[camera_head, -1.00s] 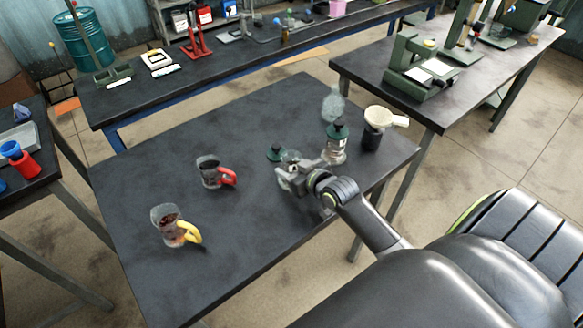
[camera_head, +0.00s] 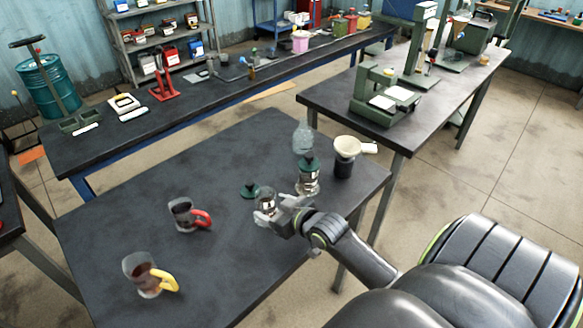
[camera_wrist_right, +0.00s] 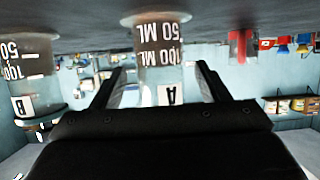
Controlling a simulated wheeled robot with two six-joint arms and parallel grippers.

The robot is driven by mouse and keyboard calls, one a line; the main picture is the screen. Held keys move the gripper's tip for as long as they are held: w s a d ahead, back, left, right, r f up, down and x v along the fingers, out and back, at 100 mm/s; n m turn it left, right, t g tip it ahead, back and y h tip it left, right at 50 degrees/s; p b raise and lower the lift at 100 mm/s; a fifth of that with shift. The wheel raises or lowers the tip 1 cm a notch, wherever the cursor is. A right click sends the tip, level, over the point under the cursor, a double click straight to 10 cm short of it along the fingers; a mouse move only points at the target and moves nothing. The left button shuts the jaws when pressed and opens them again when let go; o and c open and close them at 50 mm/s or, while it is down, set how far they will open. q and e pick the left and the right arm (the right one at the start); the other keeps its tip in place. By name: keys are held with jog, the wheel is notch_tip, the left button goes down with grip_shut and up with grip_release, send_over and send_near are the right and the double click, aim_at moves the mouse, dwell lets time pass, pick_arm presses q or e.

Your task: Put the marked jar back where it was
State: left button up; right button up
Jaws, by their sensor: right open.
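A clear, lidless jar (camera_head: 266,197) stands on the dark table in front of my right gripper (camera_head: 276,212). In the right wrist view, which is upside down, this jar (camera_wrist_right: 160,58) carries volume marks and the letter A. My right gripper (camera_wrist_right: 158,88) is open, its fingers on either side of the jar; I cannot tell whether they touch it. A second jar (camera_head: 308,182) with a dark green lid stands behind and to the right; a jar marked B (camera_wrist_right: 25,85) shows at the wrist view's left. A loose green lid (camera_head: 250,191) lies beside jar A. My left gripper is out of view.
A red-handled jug (camera_head: 183,214) and a yellow-handled jug (camera_head: 146,272) stand to the left. A dark cup with a cream funnel (camera_head: 345,160) and a clear bottle (camera_head: 302,138) stand at the back right. The table's middle is clear.

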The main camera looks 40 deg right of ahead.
jog(key=v, duration=0.8)
jog(key=shift+s, duration=0.2)
jog(key=s+a+f+g+h, duration=0.1)
jog(key=s+f+g, duration=0.15)
jog(key=s, duration=0.35)
jog(key=s+a+f+m+g+h, duration=0.1)
jog(key=s+f+g, duration=0.1)
jog(key=s+g, duration=0.3)
jog(key=s+a+f+g+h, duration=0.1)
jog(key=s+f+g, duration=0.1)
jog(key=s, duration=0.6)
notch_tip(320, 180, down, 28)
jog(key=d+g+b, duration=0.1)
jog(key=g+b, duration=0.1)
jog(key=s+a+f+y+b, duration=0.1)
jog(key=s+f, duration=1.4)
jog(key=f, duration=0.1)
jog(key=shift+g, duration=0.35)
